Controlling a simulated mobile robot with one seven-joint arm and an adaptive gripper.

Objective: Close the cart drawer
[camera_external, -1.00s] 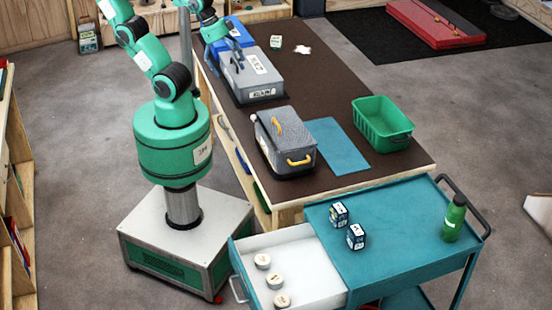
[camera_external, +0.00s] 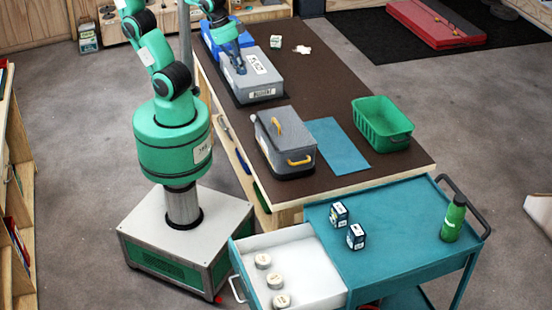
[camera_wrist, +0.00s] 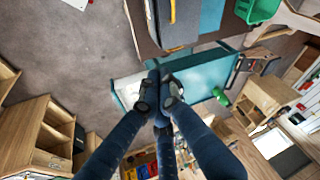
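The teal cart (camera_external: 400,235) stands at the front right, with its white drawer (camera_external: 310,270) pulled out to the left. Three round white tins lie in the drawer along its left side. The drawer's handle (camera_external: 237,289) is at its left end, near my base. In the wrist view the cart (camera_wrist: 205,78) and the pale drawer (camera_wrist: 130,90) show beyond my fingers, which partly cover them. My gripper (camera_external: 240,66) is high over the grey case on the table, well away from the drawer. In the wrist view its fingertips (camera_wrist: 158,76) meet with nothing visible between them.
The brown table (camera_external: 330,90) carries a grey case (camera_external: 262,82), a grey box with yellow handles (camera_external: 285,150), a blue mat (camera_external: 338,145) and a green bin (camera_external: 382,125). Two small boxes (camera_external: 347,226) and a green bottle (camera_external: 453,220) stand on the cart.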

